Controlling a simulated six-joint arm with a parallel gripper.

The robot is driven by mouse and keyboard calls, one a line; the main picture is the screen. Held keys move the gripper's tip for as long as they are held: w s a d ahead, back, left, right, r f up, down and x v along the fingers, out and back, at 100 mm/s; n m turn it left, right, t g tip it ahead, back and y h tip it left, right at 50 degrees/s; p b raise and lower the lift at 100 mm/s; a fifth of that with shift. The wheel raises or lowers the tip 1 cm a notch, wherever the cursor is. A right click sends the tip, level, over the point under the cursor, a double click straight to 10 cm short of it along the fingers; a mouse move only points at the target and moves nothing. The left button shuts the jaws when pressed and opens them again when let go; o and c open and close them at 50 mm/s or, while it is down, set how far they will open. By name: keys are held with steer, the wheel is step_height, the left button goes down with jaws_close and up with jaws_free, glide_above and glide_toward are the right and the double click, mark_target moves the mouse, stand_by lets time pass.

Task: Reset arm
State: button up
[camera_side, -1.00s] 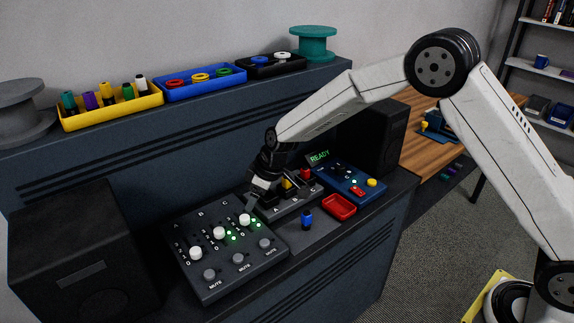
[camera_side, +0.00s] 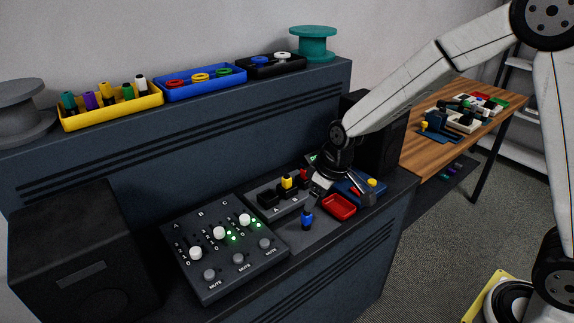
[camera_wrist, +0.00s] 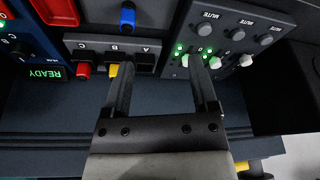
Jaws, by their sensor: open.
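My gripper (camera_side: 342,188) is open and empty. In the side view it is over the right part of the console, between the socket block and the blue unit. In the wrist view its two fingers (camera_wrist: 161,75) stand apart with nothing between them. The socket block (camera_wrist: 95,45) is marked A, B and C. A yellow plug (camera_side: 287,181) is in B and a red plug (camera_wrist: 84,70) is in C. Slot A looks empty in the wrist view. A blue plug (camera_side: 307,217) stands on the console in front of the block.
The mixer panel (camera_side: 222,272) has white knobs and lit green lights. A red tray (camera_side: 339,207) and a blue unit (camera_side: 348,186) with a green READY screen (camera_wrist: 45,73) sit right of the block. Black speakers (camera_side: 75,255) flank the console. Coloured trays (camera_side: 112,115) line the shelf.

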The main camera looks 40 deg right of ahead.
steer(key=s+d+m+h, duration=0.1)
steer(key=s+d+m, duration=0.2)
steer(key=s, duration=1.2)
steer(key=shift+d+m+g, duration=0.3)
steer(key=shift+d, duration=0.75)
steer(key=shift+r, duration=0.1)
